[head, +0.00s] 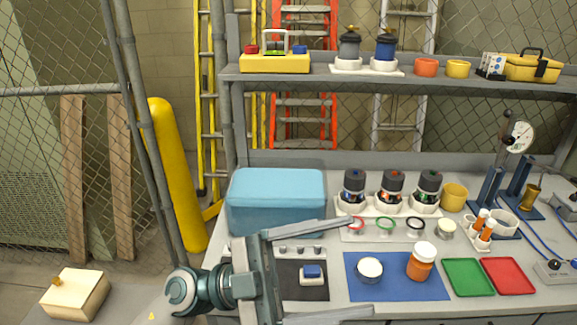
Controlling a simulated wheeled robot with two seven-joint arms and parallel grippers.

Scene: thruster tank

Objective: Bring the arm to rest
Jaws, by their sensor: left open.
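My left gripper (360,267) reaches in from the lower left over the front of the workbench. Its two long grey fingers are spread wide apart, and nothing is held between them. The upper finger passes in front of the blue box's lower edge and ends near the coloured rings. The lower finger runs along the bench's front edge. A white round lid (369,269) on the blue mat (398,290) shows between the finger ends; I cannot tell the height of the fingers above it. My right gripper is out of view.
A blue box (277,202) stands behind the gripper. Three dark thrusters (392,187) stand in white holders at the back. An orange jar (421,262), a green tray (468,278) and a red tray (508,277) lie to the right. A shelf (300,75) crosses above the bench.

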